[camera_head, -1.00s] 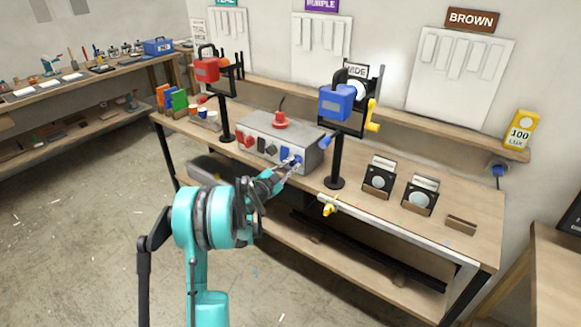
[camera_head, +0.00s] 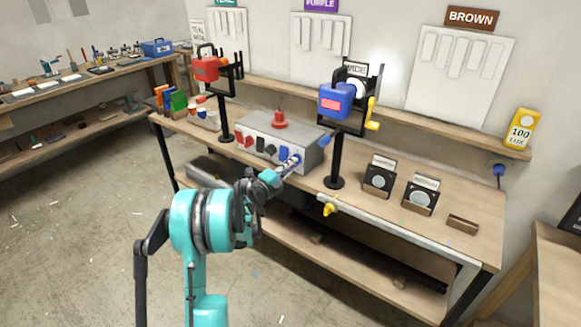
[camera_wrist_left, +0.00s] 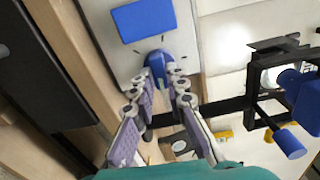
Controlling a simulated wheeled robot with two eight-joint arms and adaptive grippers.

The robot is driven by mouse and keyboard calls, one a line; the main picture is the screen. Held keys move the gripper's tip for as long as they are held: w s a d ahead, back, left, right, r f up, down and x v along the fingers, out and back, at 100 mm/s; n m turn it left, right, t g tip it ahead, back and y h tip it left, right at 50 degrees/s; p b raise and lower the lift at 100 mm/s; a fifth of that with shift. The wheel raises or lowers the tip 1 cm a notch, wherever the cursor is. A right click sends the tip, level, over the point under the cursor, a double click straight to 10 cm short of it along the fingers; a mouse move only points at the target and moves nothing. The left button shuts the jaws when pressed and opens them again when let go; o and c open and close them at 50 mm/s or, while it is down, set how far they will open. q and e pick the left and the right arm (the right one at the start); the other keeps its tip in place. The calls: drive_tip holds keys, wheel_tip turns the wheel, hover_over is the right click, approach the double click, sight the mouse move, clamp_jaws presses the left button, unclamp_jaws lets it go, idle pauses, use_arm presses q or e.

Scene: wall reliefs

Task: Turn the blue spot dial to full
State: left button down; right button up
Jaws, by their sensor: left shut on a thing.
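The grey control box (camera_head: 312,152) stands on the bench with red, black and blue controls on its front. The blue dial (camera_wrist_left: 157,62) is at its right end, beneath a blue rectangular plate (camera_wrist_left: 144,19) in the left wrist view. My left gripper (camera_wrist_left: 157,82) is shut on the blue dial, a fingertip to each side; its fingers (camera_head: 287,167) partly hide the dial in the head view. The blue spot lamp (camera_head: 334,99) is on a black post right of the box, with a red patch on its face. My right gripper is not in view.
The red lamp (camera_head: 205,70) stands on a post at left. A red button (camera_head: 280,121) tops the box. Two black framed stands (camera_head: 380,178) are on the bench at right.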

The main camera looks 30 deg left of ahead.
use_arm(q)
drive_tip(key=shift+f+m, duration=0.2)
drive_tip(key=shift+m, duration=3.9)
drive_tip(key=shift+b, duration=0.3)
drive_tip(key=c, duration=1.5)
unclamp_jaws()
drive_tip(key=shift+c, duration=0.2)
drive_tip(key=s+a, duration=0.1)
drive_tip(key=s, duration=1.1)
